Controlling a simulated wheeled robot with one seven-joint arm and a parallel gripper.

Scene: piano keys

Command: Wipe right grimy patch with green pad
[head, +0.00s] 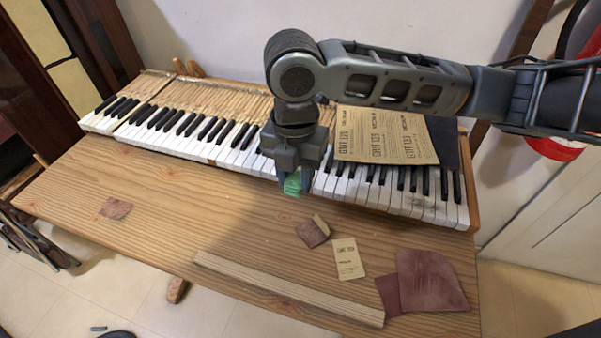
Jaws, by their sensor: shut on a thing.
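The green pad (293,184) is between the fingers of my gripper (291,188), which is shut on it. The gripper points down over the white keys near the middle of the keyboard (351,188). I cannot tell whether the pad touches the keys. A dark grimy patch (418,206) shows on the white keys toward the right end, well to the right of the pad. The gripper and arm hide some keys behind them.
Printed sandpaper sheets (385,138) and a dark sheet (443,140) lie over the keyboard's right back part. On the wooden table are reddish sandpaper pieces (432,282), a small card (347,259) and a long wooden strip (285,288). The table's left middle is mostly clear.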

